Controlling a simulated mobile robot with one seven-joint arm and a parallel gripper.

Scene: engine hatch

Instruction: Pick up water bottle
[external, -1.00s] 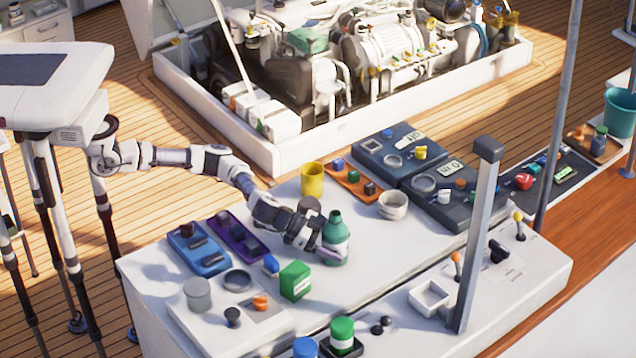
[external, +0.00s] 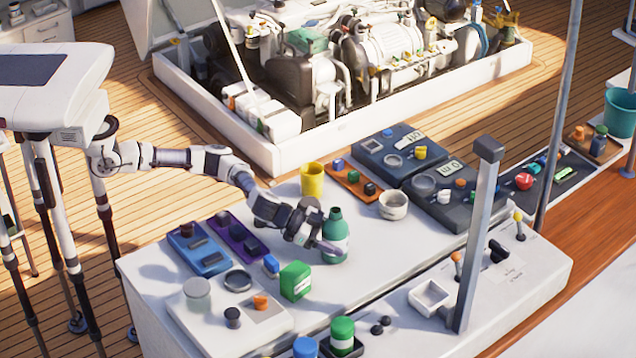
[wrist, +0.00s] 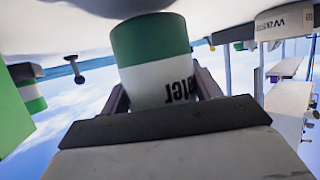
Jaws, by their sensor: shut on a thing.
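The water bottle (external: 335,238) is green with a white label band and stands upright on the white counter (external: 395,265). It also fills the middle of the wrist view (wrist: 158,60), where its label lettering appears upside down. My gripper (external: 328,246) reaches it from the left, low on its body. In the wrist view, my gripper's fingers (wrist: 160,92) lie on both sides of the bottle and are shut on it. The bottle's base appears to be at the counter surface; I cannot tell a gap beneath it.
A green box (external: 295,281) stands just left and in front. A yellow cup (external: 312,180) and a white bowl (external: 393,205) stand behind. A grey post (external: 475,240) rises at the right. The counter right of the bottle is mostly clear.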

